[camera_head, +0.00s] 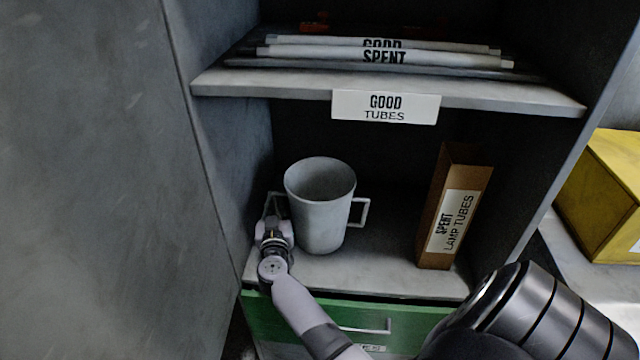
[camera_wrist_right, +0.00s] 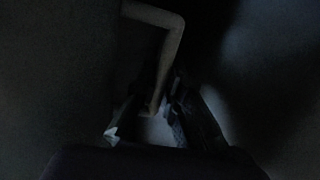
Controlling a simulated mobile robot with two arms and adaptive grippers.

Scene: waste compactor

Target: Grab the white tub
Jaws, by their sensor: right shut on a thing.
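The white tub (camera_head: 321,215) stands upright on the lower shelf, with its open top up and a square handle on each side. My right gripper (camera_head: 272,222) is at the tub's left handle (camera_head: 272,203) and is shut on it. In the right wrist view, the handle (camera_wrist_right: 168,60) runs down between the two dark fingers of the right gripper (camera_wrist_right: 157,112). That view is very dark, so the fingertip contact is hard to make out. My left gripper is out of view.
A brown box (camera_head: 435,240) labelled "SPENT LAMP TUBES" stands right of the tub. The upper shelf (camera_head: 480,93), labelled "GOOD TUBES", holds stacked tubes. A cabinet side wall (camera_head: 225,150) is close left. A green drawer (camera_head: 400,325) lies below; a yellow box (camera_head: 600,190) is at right.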

